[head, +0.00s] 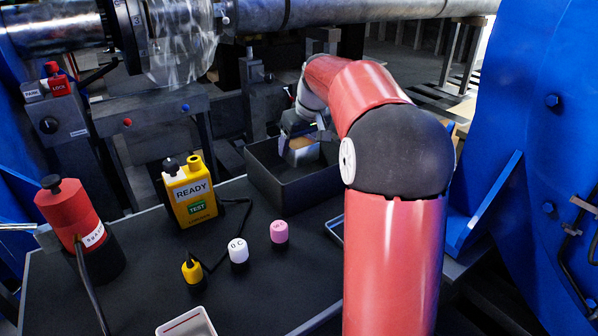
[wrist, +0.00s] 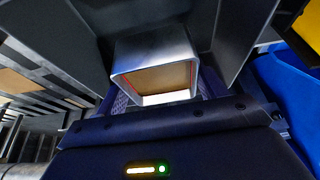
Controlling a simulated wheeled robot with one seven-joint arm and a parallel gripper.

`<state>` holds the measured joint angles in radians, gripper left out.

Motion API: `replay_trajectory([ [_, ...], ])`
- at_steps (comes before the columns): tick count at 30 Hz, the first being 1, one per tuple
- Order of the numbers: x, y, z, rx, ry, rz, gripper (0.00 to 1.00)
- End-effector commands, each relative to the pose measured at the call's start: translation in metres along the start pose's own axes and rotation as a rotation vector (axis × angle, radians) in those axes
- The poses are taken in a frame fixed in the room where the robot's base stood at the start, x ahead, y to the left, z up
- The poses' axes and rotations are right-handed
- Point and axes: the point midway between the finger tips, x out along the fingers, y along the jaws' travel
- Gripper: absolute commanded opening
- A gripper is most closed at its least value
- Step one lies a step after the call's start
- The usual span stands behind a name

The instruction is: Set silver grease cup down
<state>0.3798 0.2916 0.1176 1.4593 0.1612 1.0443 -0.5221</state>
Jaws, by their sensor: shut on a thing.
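The silver grease cup (head: 298,157) is a small square-mouthed metal cup with tan-brown matter inside. It shows large in the wrist view (wrist: 152,47), its mouth facing the camera. My gripper (head: 304,133) is shut on the cup, with a finger on either side of it in the wrist view (wrist: 160,92). The cup is at the dark open bin (head: 278,186), within its outline in the head view. I cannot tell whether the cup's base touches the bin floor. My arm hides part of the bin's right side.
A yellow READY tester (head: 190,190) stands left of the bin. A yellow-and-black plug (head: 192,270), a white cap (head: 238,251) and a pink cap (head: 279,232) stand in front. A red canister (head: 72,212) is far left. A metal shaft (head: 330,12) runs behind, above the bin.

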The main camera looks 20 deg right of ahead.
Motion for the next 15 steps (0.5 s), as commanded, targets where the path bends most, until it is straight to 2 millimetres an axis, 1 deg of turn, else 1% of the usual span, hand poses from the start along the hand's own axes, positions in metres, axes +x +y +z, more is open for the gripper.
replay_trajectory([
  [1, 0.011, 0.000, 0.005, 0.001, -0.002, -0.001, 0.48],
  [3, 0.020, 0.000, 0.009, 0.001, -0.001, -0.001, 0.48],
  [8, 0.032, 0.000, 0.013, 0.000, 0.000, 0.000, 0.48],
  [15, 0.064, 0.000, 0.027, 0.001, -0.002, -0.002, 0.48],
])
